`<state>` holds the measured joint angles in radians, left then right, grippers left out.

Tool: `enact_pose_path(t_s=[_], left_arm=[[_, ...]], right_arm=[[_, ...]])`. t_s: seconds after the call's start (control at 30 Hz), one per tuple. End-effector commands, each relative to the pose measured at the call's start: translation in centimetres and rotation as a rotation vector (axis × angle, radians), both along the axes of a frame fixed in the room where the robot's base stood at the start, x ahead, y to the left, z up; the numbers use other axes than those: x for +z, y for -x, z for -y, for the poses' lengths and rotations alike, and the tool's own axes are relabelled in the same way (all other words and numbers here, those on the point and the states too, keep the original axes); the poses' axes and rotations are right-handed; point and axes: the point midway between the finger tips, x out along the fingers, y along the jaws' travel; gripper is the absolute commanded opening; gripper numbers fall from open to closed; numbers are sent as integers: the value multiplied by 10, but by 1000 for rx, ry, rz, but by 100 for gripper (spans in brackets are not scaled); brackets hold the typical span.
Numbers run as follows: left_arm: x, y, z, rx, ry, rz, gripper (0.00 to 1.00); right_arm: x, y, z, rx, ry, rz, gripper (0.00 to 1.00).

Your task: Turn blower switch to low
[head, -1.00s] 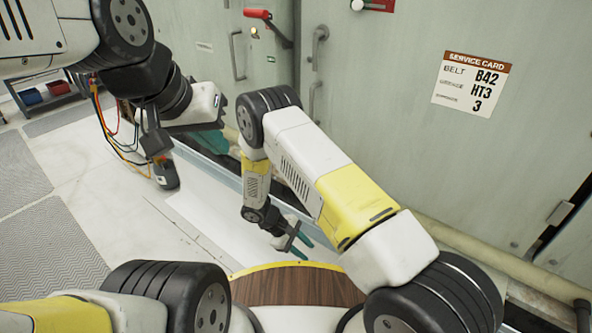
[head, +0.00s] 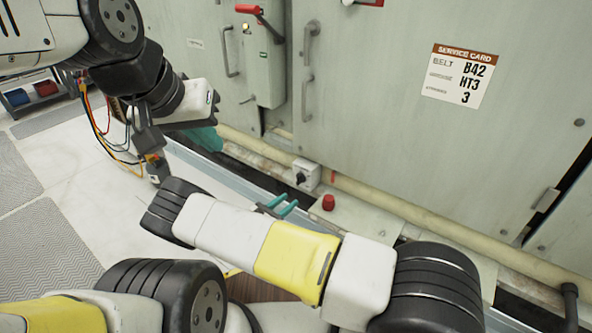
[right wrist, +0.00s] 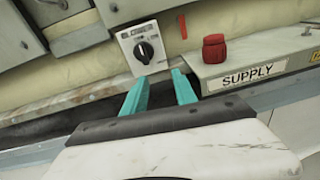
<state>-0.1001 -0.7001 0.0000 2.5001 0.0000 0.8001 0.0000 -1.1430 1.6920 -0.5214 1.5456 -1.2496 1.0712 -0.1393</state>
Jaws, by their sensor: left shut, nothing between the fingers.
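The blower switch (head: 306,174) is a small pale box with a black knob, low on the wall in the head view. In the right wrist view the blower switch (right wrist: 143,50) shows a round dark knob under a partly legible "BLOWER" label; its setting is too small to read surely. My right gripper (head: 284,207) has teal fingers pointing toward the switch. In the right wrist view the right gripper (right wrist: 161,88) is open and empty, its fingers apart just below the switch, not touching it. My left gripper (head: 207,139) is shut and empty, near the cabinet's foot at left.
A red knob (head: 328,203) stands right of the switch, above a "SUPPLY" label (right wrist: 247,73). A pale pipe (head: 400,213) runs along the cabinet (head: 400,130). A red-handled lever (head: 250,10) and door handles project above.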

Motion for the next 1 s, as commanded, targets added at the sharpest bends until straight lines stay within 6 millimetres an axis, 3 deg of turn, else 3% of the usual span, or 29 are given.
enact_pose_path(t_s=[0.03,0.17,0.6,1.0], left_arm=[[0,0,0,0,0,0,0],[0,0,0,0,0,0,0],[0,0,0,0,0,0,0],[0,0,0,0,0,0,0]], right_arm=[[14,-5,-11,34,39,18,34],[29,-14,-18,68,86,34,34],[28,-64,20,65,85,32,34],[28,-73,26,65,84,32,34]])
